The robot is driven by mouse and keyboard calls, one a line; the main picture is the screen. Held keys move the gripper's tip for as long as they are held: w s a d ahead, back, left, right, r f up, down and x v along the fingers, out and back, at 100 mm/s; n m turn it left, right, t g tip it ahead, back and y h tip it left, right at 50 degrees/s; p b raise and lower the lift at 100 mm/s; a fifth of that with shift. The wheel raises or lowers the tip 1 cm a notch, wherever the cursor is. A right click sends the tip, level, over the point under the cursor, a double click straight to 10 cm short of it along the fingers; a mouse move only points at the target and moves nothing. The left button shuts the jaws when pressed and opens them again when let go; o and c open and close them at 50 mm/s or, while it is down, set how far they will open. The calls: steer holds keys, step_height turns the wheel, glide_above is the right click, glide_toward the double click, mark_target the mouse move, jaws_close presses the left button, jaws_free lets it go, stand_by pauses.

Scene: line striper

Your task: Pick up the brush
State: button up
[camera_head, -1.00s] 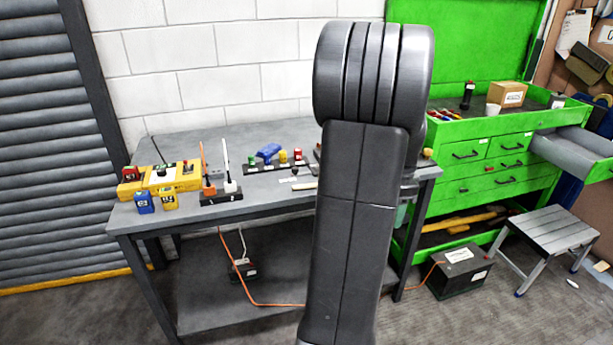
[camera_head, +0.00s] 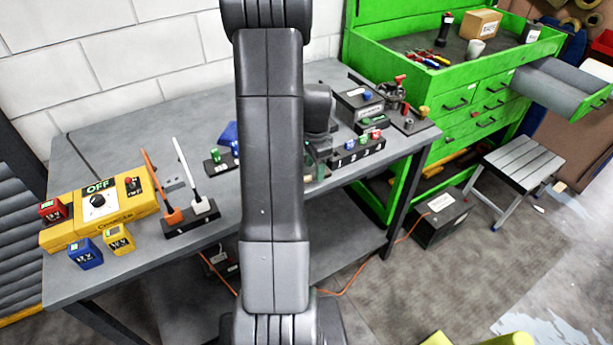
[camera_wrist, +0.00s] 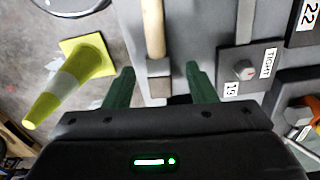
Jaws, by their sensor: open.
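The brush (camera_wrist: 153,30) shows in the wrist view as a pale wooden handle running up from between my fingers. A short brown block (camera_wrist: 159,87) lies in line below it, and I cannot tell for sure that it is the brush's head. My gripper (camera_wrist: 160,67) is open, with one green finger on each side of that line and gaps on both sides. Nothing is held. In the head view my arm covers the middle of the grey workbench (camera_head: 130,125), and I cannot make out the brush there.
A holder with an orange-handled and a white-handled tool (camera_head: 190,222) stands left of my arm, beside a yellow control box (camera_head: 100,205). Numbered blocks (camera_head: 357,150) are to the right. A yellow cone (camera_wrist: 70,83) stands on the floor beyond the bench edge.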

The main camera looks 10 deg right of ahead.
steer(key=shift+s+f, duration=0.1)
steer(key=shift+f, duration=0.85)
steer(key=c, duration=1.1)
